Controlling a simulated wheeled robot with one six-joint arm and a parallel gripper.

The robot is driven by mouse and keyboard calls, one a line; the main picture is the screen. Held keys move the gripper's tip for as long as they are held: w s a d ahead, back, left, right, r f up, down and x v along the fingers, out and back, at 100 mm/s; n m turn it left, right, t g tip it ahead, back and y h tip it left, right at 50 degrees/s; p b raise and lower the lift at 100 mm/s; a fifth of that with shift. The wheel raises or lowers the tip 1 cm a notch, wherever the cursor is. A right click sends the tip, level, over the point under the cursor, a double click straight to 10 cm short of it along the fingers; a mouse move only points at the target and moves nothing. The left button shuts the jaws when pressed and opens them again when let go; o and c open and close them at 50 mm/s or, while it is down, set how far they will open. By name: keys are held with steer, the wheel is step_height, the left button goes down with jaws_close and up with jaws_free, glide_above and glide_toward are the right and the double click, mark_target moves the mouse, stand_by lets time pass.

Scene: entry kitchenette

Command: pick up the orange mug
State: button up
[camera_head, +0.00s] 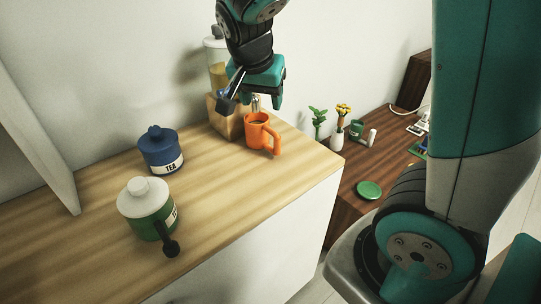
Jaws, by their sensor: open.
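The orange mug (257,135) stands upright near the right end of the wooden counter, its handle toward the right front. Something dark is visible inside its rim. My gripper (262,97) is open, and in the picture it shows just above the mug. Its teal jaws partly cover the things behind. I cannot tell the exact gap between the jaws and the mug.
A wooden block (226,122) and a white-lidded jar (217,66) stand close behind the mug. A blue tea canister (161,150) and a green canister with a white lid (146,205) stand at left. The counter (230,210) is clear in front.

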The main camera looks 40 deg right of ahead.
glide_toward(264, 136)
steer(key=s+f, duration=0.3)
steer(key=s, duration=0.1)
steer(key=shift+d+r+p+x, duration=0.1)
steer(key=shift+d+p+x, duration=0.1)
steer(key=shift+x, duration=0.7)
steer(key=shift+d+r+p+x, duration=0.1)
steer(key=shift+d+p+x, duration=0.1)
steer(key=shift+x, duration=0.75)
steer(key=shift+d+p+x, duration=0.15)
steer(key=shift+p+x, duration=0.05)
steer(key=shift+x, duration=0.7)
steer(key=shift+w+r, duration=0.1)
steer(key=shift+w, duration=0.1)
jaws_close()
